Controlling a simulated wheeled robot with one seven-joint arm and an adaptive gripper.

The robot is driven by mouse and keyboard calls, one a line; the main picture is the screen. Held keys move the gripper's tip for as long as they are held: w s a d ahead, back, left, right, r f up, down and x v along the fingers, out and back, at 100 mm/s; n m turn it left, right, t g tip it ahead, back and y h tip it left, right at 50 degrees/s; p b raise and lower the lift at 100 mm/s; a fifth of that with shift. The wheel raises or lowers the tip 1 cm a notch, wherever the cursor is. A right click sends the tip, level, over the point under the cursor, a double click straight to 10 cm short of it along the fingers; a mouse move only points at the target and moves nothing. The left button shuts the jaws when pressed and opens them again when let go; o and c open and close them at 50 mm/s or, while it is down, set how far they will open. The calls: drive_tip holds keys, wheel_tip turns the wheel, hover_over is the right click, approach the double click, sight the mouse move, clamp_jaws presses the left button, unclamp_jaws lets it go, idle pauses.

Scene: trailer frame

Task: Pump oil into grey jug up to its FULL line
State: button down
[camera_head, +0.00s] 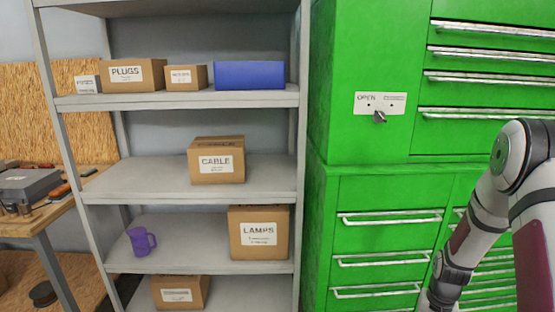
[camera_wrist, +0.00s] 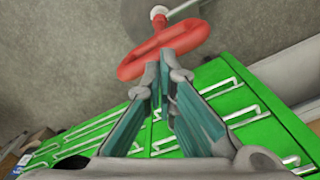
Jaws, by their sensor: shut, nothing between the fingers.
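My gripper (camera_wrist: 159,72) shows in the wrist view, its fingertips together with nothing between them. A red looped handle (camera_wrist: 150,48) lies just beyond the fingertips, partly behind them; I cannot tell whether they touch it. The red part joins a pale round fitting (camera_wrist: 158,12) at the top, beside a dark grey rounded shape cut off by the frame edge. I cannot tell whether this is the oil pump. No grey jug and no FULL line can be made out in either view. In the head view my gripper is out of frame below my arm.
A green drawer cabinet (camera_head: 333,120) with an OPEN plate (camera_head: 380,103) stands behind my arm. Left of it is a grey shelf (camera_head: 130,180) with a purple mug (camera_head: 140,241), a LAMPS box (camera_head: 258,233) and a CABLE box (camera_head: 216,162). A workbench (camera_head: 30,222) stands far left.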

drive_tip(key=shift+f+b, duration=2.8)
drive_tip(key=shift+f, duration=3.1)
drive_tip(key=shift+r+p, duration=2.7)
drive_tip(key=shift+r, duration=3.2)
